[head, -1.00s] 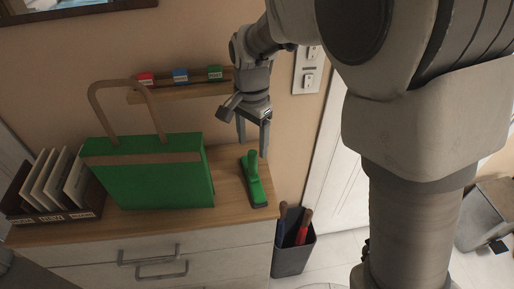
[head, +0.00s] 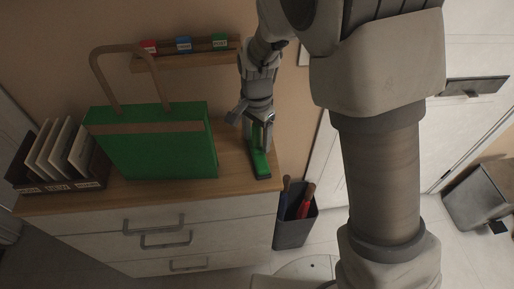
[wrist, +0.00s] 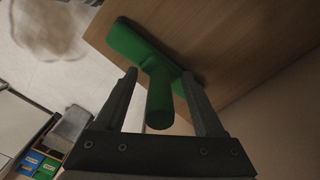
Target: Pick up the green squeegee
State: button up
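The fingers are apart, with a visible gap on the handle's sides. Whether the fingertips touch the squeegee cannot be told.
A green bag (head: 160,155) with a tan handle stands left of the squeegee. A file box (head: 62,186) is at the far left. A wall rack (head: 190,60) hangs behind. A dark bin (head: 292,232) with tools is by the dresser's right side.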

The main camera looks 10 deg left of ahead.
aim_at(256, 126)
grip_shut()
jog(key=shift+r, duration=0.15)
notch_tip(256, 126, up, 4)
jog(key=shift+r, duration=0.1)
jog(key=w+d+r, duration=0.6)
jog(key=w+d, duration=0.1)
jog(key=d, duration=0.2)
jog(key=shift+d+r, duration=0.15)
jog(key=shift+r, duration=0.15)
